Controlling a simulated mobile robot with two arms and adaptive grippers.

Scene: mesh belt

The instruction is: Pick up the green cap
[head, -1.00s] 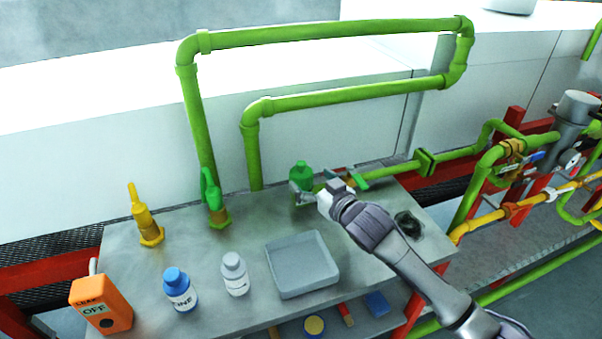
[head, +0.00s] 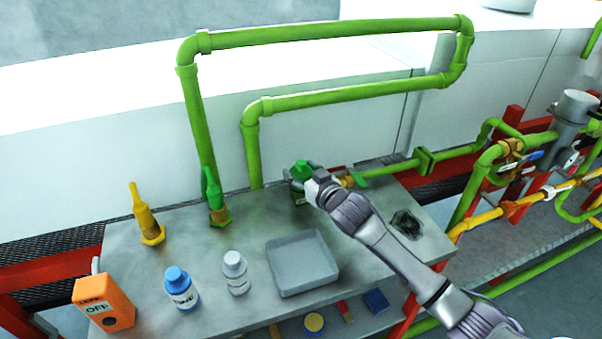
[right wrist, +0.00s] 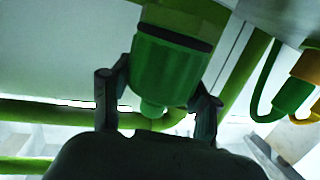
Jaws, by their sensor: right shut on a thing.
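The green cap (head: 302,167) is at the back of the grey table, with a small knob on top. A green body with a pale patch shows just below it, partly hidden by my gripper. My right gripper (head: 305,181) is around the cap and shut on it. In the right wrist view the ribbed green cap (right wrist: 168,72) sits between the two fingers (right wrist: 155,98), with a dark band and more green beyond it. Whether the cap is clear of what lies beneath cannot be told. My left gripper is not in view.
The table (head: 205,262) also holds a grey tray (head: 303,264), a white bottle (head: 235,272), a blue-capped bottle (head: 181,290), an orange box (head: 104,303) and a yellow fitting (head: 146,215). Green pipes (head: 196,120) rise behind. A green valve (head: 213,192) stands left of my gripper.

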